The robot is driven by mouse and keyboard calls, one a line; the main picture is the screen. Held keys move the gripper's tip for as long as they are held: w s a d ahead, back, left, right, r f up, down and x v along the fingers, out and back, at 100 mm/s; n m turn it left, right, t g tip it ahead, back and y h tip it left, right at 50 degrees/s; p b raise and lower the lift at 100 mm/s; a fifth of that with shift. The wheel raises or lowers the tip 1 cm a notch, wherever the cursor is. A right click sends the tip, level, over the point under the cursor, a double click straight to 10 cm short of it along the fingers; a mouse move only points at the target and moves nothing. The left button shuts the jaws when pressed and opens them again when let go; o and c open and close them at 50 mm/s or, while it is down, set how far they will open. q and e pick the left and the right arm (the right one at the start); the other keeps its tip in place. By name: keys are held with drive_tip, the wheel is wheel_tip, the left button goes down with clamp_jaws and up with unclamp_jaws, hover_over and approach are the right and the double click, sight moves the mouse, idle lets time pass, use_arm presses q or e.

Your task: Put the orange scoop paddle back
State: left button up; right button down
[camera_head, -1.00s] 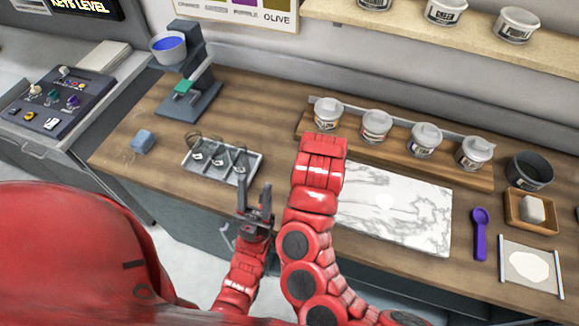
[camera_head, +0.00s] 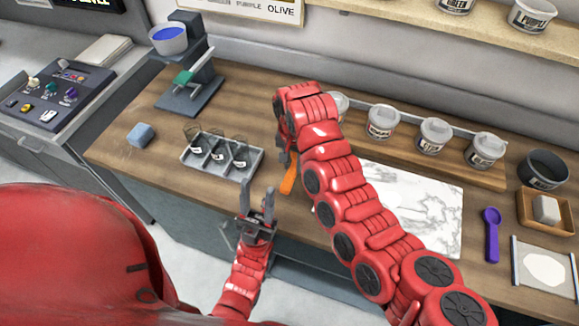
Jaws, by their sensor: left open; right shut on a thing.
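The orange scoop paddle (camera_head: 290,179) hangs down from my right gripper (camera_head: 284,154), which is shut on it. Part of the paddle is hidden by the red arm and the gripper. It is over the wooden counter, right of the grey compartment tray (camera_head: 252,169) and left of the marble slab (camera_head: 440,195). My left gripper (camera_head: 258,203) is open and empty, fingers up, at the counter's front edge just below the tray. I cannot tell whether the paddle touches the counter.
A purple scoop (camera_head: 491,236) lies at the right, beside a wooden tray (camera_head: 528,220) with a pale block. Lidded tubs, including one (camera_head: 435,135), stand along the back board. A blue block (camera_head: 141,134) and a press stand (camera_head: 196,95) are at the left.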

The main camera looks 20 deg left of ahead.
drive_tip(key=shift+w+a, duration=0.45)
drive_tip(key=shift+a, duration=0.15)
drive_tip(key=shift+w+a+p, duration=0.1)
drive_tip(key=shift+a+p, duration=0.05)
drive_tip(key=shift+p, duration=0.2)
wheel_tip(320, 180, down, 3)
drive_tip(key=shift+r+p, duration=0.15)
drive_tip(key=shift+p, duration=0.6)
drive_tip(key=shift+f, duration=0.45)
drive_tip(key=c, duration=0.7)
unclamp_jaws()
drive_tip(key=shift+o, duration=0.2)
wheel_tip(320, 180, up, 12)
drive_tip(key=b, duration=0.3)
